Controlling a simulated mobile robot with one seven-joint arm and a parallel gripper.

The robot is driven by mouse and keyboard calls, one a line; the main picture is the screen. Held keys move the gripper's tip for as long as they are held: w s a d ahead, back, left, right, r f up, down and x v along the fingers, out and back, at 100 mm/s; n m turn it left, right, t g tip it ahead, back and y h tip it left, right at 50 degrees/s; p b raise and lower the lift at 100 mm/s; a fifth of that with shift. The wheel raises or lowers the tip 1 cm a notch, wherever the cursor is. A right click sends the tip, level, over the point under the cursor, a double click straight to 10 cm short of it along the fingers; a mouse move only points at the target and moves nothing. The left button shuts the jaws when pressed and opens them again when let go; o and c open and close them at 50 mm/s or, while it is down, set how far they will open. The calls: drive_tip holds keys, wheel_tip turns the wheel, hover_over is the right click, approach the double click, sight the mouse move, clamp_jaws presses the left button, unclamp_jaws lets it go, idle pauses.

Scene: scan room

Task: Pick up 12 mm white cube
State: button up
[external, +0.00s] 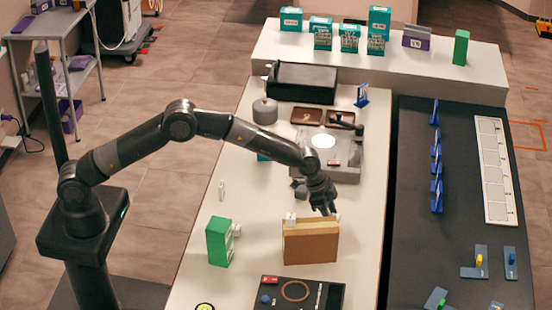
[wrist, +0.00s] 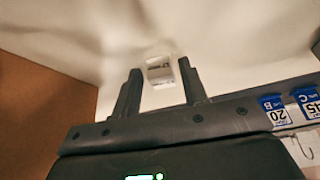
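A small white cube (wrist: 160,70) with faint dark print shows in the wrist view, between and just past the fingertips of my gripper (wrist: 161,82). The two dark fingers stand apart, one on each side of it, and I see no clear contact. In the external view my gripper (external: 325,206) points down at the back right of a brown box (external: 310,245). A small white block (external: 290,219) shows at that box's upper left. I cannot tell whether it is the same cube as in the wrist view.
The brown box also fills the left of the wrist view (wrist: 40,115), close to my gripper. A green box (external: 219,243) stands to the left on the white table (external: 205,285). A grey device (external: 345,168) stands behind. A dark panel (external: 318,293) lies in front.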

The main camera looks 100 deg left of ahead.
drive_tip(key=c, duration=0.7)
drive_tip(key=shift+r, duration=0.15)
